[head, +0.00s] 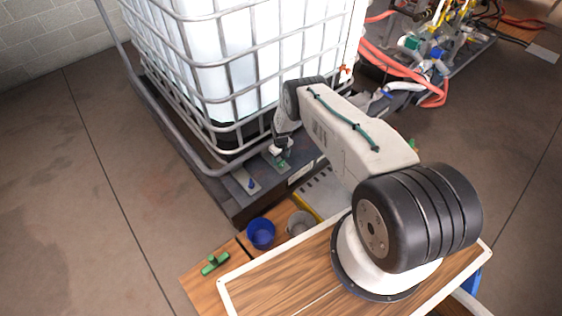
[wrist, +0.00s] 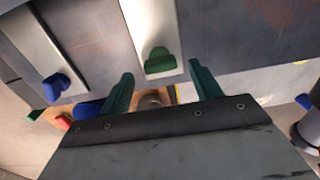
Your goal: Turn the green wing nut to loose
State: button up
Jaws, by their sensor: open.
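The green wing nut (wrist: 160,61) stands on the lower end of a pale metal plate (wrist: 150,22) in the wrist view. My gripper (wrist: 162,80) is open, with one green finger on each side of the wing nut and clear gaps to both. Nothing is held between the fingers. In the head view my gripper (head: 281,150) is low over the dark base of the caged tank, above a plate with green on it (head: 282,163); the wing nut is hard to make out there.
A blue wing nut (wrist: 56,85) sits on a neighbouring plate, left of my gripper; it also shows in the head view (head: 251,183). The caged white tank (head: 215,75) rises close behind. A blue cup (head: 261,233) and a green handle-shaped piece (head: 215,263) are on the wooden top.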

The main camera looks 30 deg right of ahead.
aim_at(281, 164)
jog(key=shift+f, duration=1.45)
jog(key=c, duration=1)
jog(key=shift+n, duration=0.3)
